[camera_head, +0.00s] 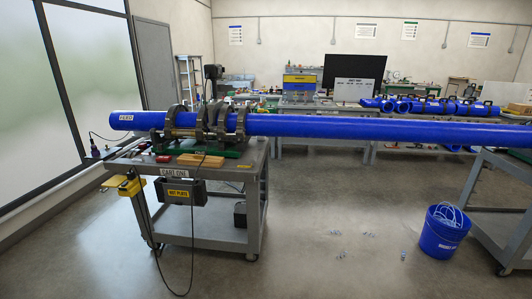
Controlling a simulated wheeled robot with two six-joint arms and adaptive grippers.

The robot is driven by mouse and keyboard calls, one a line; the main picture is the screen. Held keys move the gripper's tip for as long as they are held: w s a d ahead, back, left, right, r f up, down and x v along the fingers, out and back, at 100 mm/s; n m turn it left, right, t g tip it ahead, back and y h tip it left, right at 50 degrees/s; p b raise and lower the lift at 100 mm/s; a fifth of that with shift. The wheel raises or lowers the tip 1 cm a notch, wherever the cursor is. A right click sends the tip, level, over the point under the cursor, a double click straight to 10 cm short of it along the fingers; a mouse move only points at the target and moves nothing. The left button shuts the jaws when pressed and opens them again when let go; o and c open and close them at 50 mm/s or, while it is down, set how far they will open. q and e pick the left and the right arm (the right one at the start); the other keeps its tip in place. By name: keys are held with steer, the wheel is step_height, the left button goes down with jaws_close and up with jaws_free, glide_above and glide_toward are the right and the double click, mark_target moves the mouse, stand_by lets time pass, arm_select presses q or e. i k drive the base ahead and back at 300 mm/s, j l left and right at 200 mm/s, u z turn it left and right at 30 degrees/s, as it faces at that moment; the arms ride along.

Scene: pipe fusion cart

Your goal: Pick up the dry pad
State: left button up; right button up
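I cannot tell for certain which thing is the dry pad. A flat tan-orange piece (201,160) lies on the front of the cart top (225,172). A small red item (163,159) lies to its left, close to the front edge. Both are too small to read any label on them. Neither of my grippers shows in the head view, and nothing is seen touching these items.
A long blue pipe (370,128) runs through the clamp machine (213,120) on the cart and over a right-hand table (505,205). A hot plate holder (180,191) and a cable hang at the cart's front. A blue bucket (440,231) stands right. The middle floor is mostly clear.

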mark_target(166, 158)
steer(key=i+j+u, duration=0.25)
steer(key=i, duration=0.65)
steer(key=i+l+u, duration=0.1)
steer(key=i+u, duration=0.15)
steer(key=i, duration=0.6)
steer(key=i+l+u, duration=0.2)
steer(key=i, duration=0.7)
